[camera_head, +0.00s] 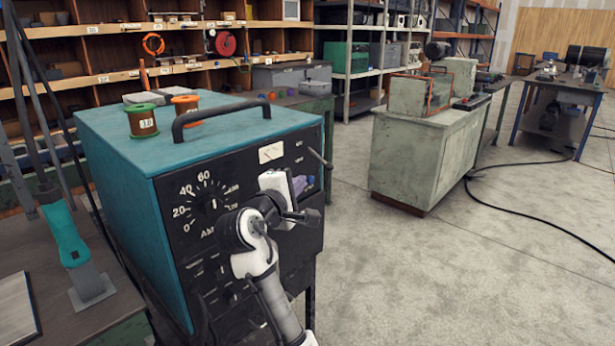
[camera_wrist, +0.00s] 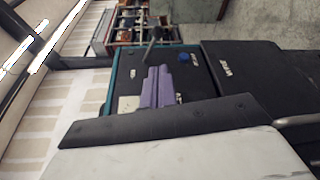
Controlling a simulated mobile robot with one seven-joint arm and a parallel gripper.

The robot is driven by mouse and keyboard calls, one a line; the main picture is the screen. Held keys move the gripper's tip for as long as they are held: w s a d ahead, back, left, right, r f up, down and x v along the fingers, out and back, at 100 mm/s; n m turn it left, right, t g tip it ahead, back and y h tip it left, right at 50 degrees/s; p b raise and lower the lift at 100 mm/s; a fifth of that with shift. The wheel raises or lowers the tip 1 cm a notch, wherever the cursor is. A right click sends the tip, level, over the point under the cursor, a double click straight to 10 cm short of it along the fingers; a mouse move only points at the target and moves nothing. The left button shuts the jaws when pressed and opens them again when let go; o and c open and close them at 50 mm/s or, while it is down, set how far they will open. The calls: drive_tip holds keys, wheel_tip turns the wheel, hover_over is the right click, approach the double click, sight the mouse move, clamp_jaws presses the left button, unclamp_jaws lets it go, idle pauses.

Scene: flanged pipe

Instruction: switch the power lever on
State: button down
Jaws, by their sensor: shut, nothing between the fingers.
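The power lever (camera_head: 319,159) is a thin dark rod with a knob at its end. It sticks out from the upper right of the black front panel of a teal machine (camera_head: 120,135). The lever also shows in the wrist view (camera_wrist: 150,47), just beyond my fingertips. My gripper (camera_head: 301,184) is in front of the panel, below and left of the lever in the head view. Its purple fingers (camera_wrist: 158,71) are shut together and empty. They look apart from the lever, though the exact gap is unclear. My arm hides part of the lower panel.
A blue button (camera_wrist: 183,57) and a white meter (camera_head: 271,152) are on the panel near the lever. An amps dial (camera_head: 210,205) is left of my wrist. A black handle (camera_head: 222,113) and spools (camera_head: 142,121) are on top. Open floor lies to the right.

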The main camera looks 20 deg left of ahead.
sight(319, 158)
drive_tip(key=w+p, duration=0.1)
drive_tip(key=w, duration=0.8)
drive_tip(key=shift+w+d+f, duration=0.15)
drive_tip(key=shift+f, duration=0.25)
drive_tip(key=shift+r+p, duration=0.2)
drive_tip(key=shift+p, duration=0.4)
drive_tip(key=shift+d+r+n+p, duration=0.1)
drive_tip(key=shift+n+p, duration=0.2)
drive_tip(key=shift+p, duration=0.2)
